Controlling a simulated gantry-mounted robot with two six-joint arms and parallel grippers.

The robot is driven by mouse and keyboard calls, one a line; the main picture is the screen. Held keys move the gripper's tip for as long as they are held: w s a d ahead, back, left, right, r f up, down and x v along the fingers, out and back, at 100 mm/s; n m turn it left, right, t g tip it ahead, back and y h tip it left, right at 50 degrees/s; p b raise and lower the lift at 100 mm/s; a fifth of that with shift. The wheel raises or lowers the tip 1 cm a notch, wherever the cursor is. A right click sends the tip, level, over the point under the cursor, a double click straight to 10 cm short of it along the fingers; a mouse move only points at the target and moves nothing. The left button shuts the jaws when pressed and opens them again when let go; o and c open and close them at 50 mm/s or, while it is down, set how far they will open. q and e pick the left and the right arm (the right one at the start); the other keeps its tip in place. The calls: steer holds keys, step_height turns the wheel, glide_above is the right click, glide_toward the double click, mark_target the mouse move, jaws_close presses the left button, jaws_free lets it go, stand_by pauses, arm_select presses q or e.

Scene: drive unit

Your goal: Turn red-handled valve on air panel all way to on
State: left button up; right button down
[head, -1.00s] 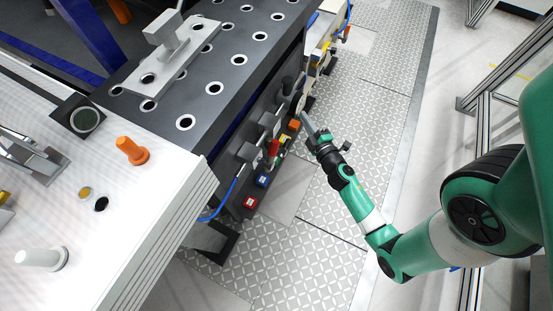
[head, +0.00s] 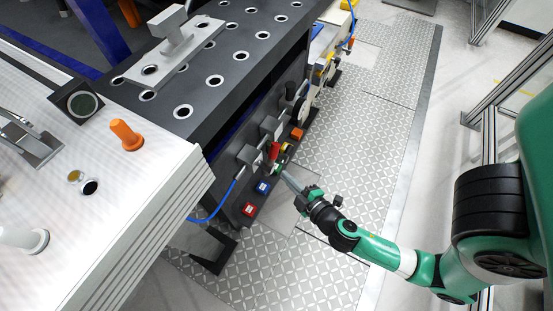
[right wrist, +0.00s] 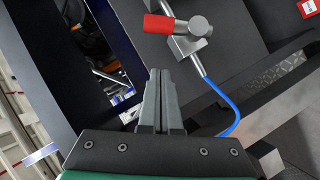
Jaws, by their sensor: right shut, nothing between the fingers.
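The red-handled valve (head: 274,150) is on the dark air panel (head: 236,206) on the side of the bench. In the right wrist view its red handle (right wrist: 159,24) points left from a silver valve body (right wrist: 200,28), with a blue hose running down from it. My right gripper (head: 284,177) is beside the panel, close to the valve in the head view. Its fingers (right wrist: 160,72) are shut and empty, below the handle in the right wrist view and apart from it. My left gripper is not in view.
A blue button box (head: 263,187), a red button box (head: 249,209) and an orange box (head: 297,134) sit along the panel. A blue hose (head: 226,197) curves below it. The patterned floor (head: 352,140) to the right is clear.

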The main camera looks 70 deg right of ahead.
mark_target(271, 160)
steer(key=w+d+f, duration=0.4)
steer(key=w+d, duration=0.2)
steer(key=d, duration=0.1)
steer(key=shift+w+d+p, duration=0.15)
steer(key=shift+w+p, duration=0.05)
steer(key=shift+p, duration=0.1)
steer(key=shift+f, duration=0.1)
